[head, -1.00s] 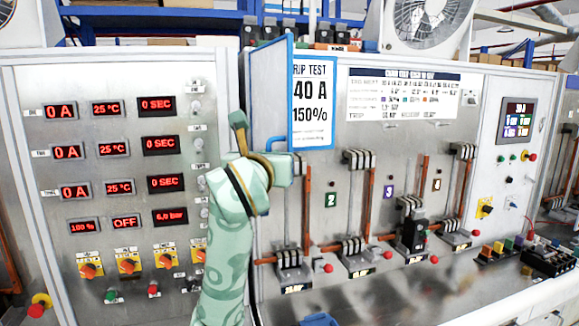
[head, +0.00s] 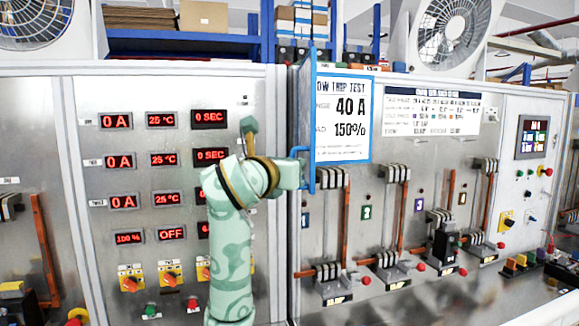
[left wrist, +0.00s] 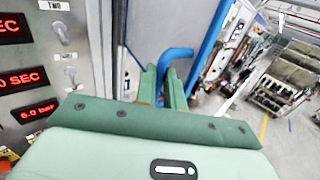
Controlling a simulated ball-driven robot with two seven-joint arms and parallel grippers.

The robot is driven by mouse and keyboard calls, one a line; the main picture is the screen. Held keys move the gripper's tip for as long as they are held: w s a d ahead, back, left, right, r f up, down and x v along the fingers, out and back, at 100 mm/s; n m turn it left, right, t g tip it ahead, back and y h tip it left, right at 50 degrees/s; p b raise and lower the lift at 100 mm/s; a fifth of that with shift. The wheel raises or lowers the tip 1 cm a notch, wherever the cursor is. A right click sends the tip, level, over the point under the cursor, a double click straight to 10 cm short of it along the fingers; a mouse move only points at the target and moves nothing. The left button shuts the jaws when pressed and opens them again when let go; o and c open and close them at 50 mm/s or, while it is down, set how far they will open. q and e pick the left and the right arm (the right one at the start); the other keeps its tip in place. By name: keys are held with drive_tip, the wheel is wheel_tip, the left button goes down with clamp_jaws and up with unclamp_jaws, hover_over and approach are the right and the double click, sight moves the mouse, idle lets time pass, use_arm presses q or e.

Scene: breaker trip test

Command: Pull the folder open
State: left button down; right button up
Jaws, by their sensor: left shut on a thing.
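The blue-edged folder has a grey cover (head: 307,100) that stands out from the panel, nearly edge-on in the head view. To its right shows the printed sheet (head: 342,135) with "40 A" and "150%"; the cover hides the sheet's left edge. A blue handle (head: 300,150) sticks out from the cover. My left gripper (head: 297,173) is shut on this handle. In the left wrist view the handle (left wrist: 176,53) bends down between my close fingers (left wrist: 163,85), beside the cover's blue edge (left wrist: 207,58). My right gripper is out of view.
The left panel carries red displays (head: 117,122) and several knobs (head: 130,284). Right of the folder are breakers (head: 440,230) with copper bars and a dark screen (head: 533,137). In the left wrist view, open floor (left wrist: 285,135) lies right of the cover.

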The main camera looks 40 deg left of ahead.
use_arm(q)
drive_tip(key=shift+a+r, duration=0.15)
drive_tip(key=shift+r, duration=0.05)
drive_tip(key=c, duration=1.8)
unclamp_jaws()
drive_tip(key=o, duration=0.3)
drive_tip(key=shift+w+a+f, duration=0.15)
drive_tip(key=b+v, duration=0.9)
drive_tip(key=v, duration=0.6)
drive_tip(key=shift+s+f, duration=0.25)
